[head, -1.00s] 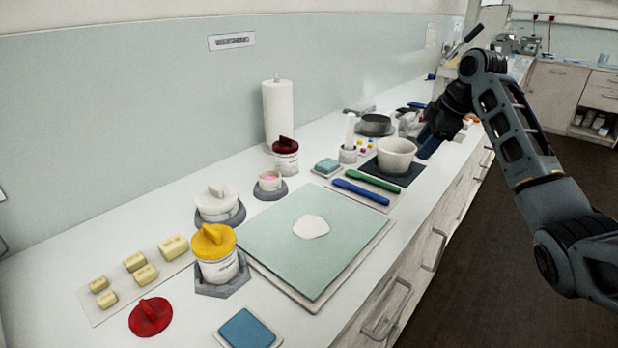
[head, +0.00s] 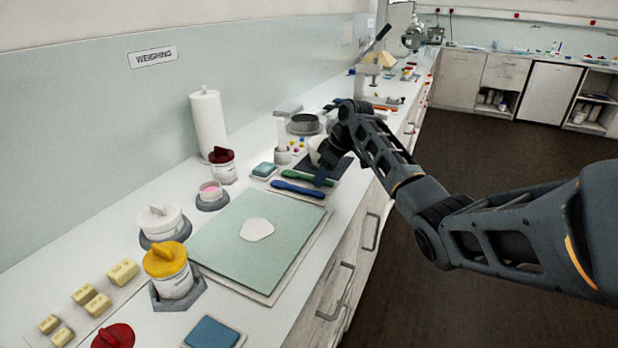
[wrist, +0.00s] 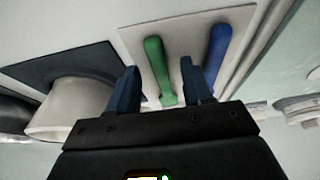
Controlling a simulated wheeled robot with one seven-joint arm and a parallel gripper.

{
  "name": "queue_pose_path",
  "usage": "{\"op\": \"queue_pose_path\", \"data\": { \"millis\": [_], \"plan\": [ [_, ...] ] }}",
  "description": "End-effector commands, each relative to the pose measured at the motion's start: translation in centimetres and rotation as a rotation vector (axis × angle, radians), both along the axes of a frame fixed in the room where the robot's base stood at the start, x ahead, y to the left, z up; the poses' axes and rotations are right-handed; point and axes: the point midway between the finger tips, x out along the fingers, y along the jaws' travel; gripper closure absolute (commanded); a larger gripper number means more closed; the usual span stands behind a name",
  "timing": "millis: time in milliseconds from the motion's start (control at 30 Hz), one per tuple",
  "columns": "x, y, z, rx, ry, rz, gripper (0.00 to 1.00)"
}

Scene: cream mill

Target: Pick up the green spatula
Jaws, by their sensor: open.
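The green spatula (head: 308,178) lies on a pale tray (head: 318,198) on the counter, beside a blue spatula (head: 298,188). In the wrist view the green spatula (wrist: 157,66) shows between my gripper's (wrist: 163,82) two blue fingers, its lower end reaching down between them. My gripper is open and empty. In the head view my gripper (head: 322,180) is over the right end of the spatulas and hides part of them. The blue spatula (wrist: 217,48) is just right of the right finger in the wrist view. I cannot tell the height of the fingers above the tray.
A white bowl (wrist: 70,108) on a dark mat (wrist: 62,66) stands close to the left finger. In the head view a green board (head: 225,240) with a white patch lies nearer.

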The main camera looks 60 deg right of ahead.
Motion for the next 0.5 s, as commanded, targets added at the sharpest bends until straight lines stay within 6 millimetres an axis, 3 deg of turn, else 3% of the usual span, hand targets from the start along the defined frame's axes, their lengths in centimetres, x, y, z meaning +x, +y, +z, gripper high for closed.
{"op": "queue_pose_path", "data": {
  "millis": [267, 500],
  "plan": [
    [0.18, 0.02, -0.40, 0.000, 0.000, 0.001, 0.50],
    [0.18, 0.01, -0.38, 0.000, 0.000, 0.001, 0.71]
  ]
}}
